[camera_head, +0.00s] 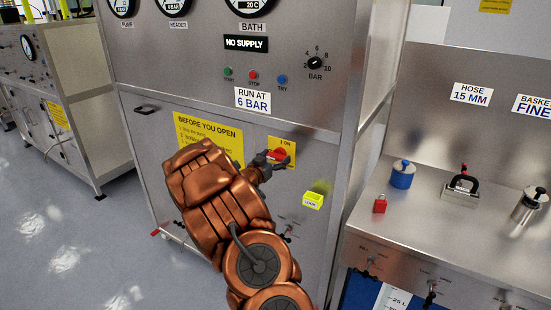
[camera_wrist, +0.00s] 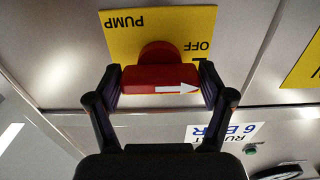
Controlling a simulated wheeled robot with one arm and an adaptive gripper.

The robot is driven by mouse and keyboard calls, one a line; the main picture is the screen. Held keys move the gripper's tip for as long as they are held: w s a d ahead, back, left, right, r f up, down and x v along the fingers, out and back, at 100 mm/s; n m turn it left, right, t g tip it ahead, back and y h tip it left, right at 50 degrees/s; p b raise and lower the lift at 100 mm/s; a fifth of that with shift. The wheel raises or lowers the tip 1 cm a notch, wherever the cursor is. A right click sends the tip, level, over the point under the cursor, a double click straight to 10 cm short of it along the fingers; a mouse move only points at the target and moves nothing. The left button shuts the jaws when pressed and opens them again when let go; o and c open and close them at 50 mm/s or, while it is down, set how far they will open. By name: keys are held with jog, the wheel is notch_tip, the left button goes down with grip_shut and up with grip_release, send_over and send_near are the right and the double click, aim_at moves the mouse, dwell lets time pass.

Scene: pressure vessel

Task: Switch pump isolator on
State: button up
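The pump isolator is a red handle (camera_wrist: 160,79) with a white arrow on a yellow plate (camera_wrist: 123,43). In the wrist view, which is upside down, the arrow points right, toward the side with the word OFF. In the head view the red handle (camera_head: 278,154) is on the steel cabinet front, below a "1 ON" label. My gripper (camera_wrist: 160,88) has one finger at each end of the handle and appears shut on it. In the head view my gripper (camera_head: 270,160) reaches it from the left, and my copper arm covers some of the cabinet below.
A "before you open" sign (camera_head: 208,132) is at left. On the bench at right stand a red padlock (camera_head: 380,205), a blue-bodied part (camera_head: 402,176) and a clamp (camera_head: 462,186). A panel above reads "NO SUPPLY" (camera_head: 247,43).

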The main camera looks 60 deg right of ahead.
jog(key=c, duration=0.7)
jog(key=shift+o, duration=0.2)
